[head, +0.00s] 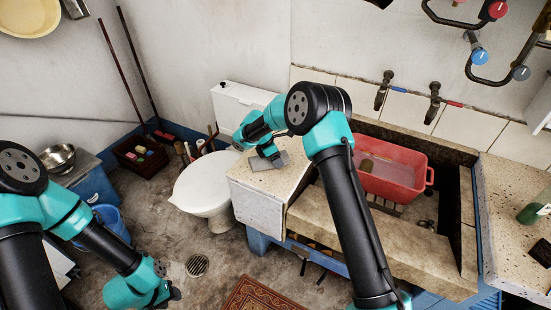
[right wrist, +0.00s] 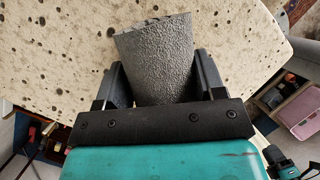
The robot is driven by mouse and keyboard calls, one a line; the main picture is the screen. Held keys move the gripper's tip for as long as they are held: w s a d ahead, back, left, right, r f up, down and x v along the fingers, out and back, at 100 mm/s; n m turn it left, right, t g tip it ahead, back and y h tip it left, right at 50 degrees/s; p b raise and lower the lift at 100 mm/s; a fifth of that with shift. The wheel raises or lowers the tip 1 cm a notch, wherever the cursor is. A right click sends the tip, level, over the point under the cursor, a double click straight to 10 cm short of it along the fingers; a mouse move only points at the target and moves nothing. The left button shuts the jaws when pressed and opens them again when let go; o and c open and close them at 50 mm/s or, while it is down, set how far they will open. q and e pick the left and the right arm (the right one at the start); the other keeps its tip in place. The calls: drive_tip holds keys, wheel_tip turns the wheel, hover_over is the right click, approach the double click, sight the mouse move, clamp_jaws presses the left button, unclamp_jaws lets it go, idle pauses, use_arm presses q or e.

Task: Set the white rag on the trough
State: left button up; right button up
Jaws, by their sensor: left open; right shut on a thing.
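The rag (right wrist: 155,55) looks pale grey and rough in the right wrist view, and stands between the two dark fingers. In the head view the rag (head: 280,161) shows as a small grey patch over the speckled slab at the trough's left end. My right gripper (head: 268,155) is shut on it, low over that slab; I cannot tell whether the rag touches it. The stone trough (head: 400,243) lies to the right, partly hidden by my right arm. My left gripper (head: 172,292) is open and empty over the floor at lower left.
A red basin (head: 388,180) sits in the trough under two wall taps (head: 433,103). A white toilet (head: 203,187) stands left of the slab (head: 262,187). A blue bucket (head: 107,222) stands near my left arm. Much of the slab's top is clear.

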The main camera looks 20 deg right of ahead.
drive_tip(key=o, duration=1)
drive_tip(key=v, duration=1.2)
drive_tip(key=shift+r, duration=0.15)
